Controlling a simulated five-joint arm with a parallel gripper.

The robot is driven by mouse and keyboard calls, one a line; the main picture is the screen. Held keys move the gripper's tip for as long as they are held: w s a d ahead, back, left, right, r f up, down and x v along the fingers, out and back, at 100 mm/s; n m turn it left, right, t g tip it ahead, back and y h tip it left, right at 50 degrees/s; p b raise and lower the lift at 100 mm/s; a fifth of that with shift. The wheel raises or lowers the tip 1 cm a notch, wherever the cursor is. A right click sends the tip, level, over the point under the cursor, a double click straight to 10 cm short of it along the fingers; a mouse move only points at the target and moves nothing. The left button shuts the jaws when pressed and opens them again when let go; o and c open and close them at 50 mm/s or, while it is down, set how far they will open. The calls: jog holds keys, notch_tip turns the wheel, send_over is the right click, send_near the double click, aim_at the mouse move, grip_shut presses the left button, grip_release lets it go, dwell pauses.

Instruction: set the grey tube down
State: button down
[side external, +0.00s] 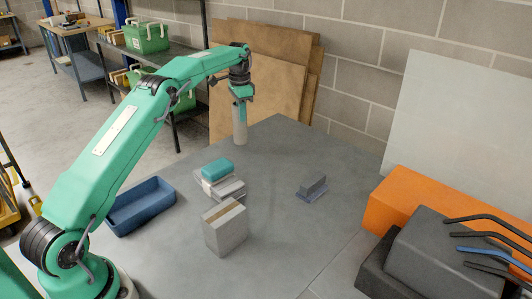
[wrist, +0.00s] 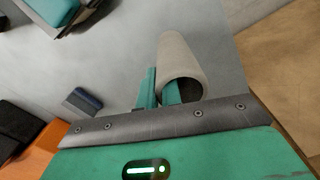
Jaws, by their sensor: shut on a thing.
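The grey tube (side external: 239,129) is upright at the far end of the grey table in the side view. Its lower end appears to be at the tabletop, but I cannot tell whether it touches. My gripper (side external: 240,101) is above it, pointing down, and shut on the tube's upper end. In the wrist view the tube (wrist: 181,62) shows its open, hollow end, with one teal finger of my gripper (wrist: 160,92) outside the wall and the other at the opening.
A blue tray (side external: 141,207), a grey box (side external: 225,228), a stack with a teal block (side external: 217,169) and a small dark stepped block (side external: 312,187) stand on the table (side external: 285,150). An orange box (side external: 410,212) is at right. Brown boards (side external: 262,75) lean behind the tube.

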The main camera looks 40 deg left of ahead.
aim_at(242, 124)
jog(key=shift+f, duration=2.05)
jog(key=c, duration=1.6)
grip_release()
jog(key=shift+r, duration=3.85)
jog(key=shift+d+r, duration=0.1)
jog(key=shift+r, duration=0.05)
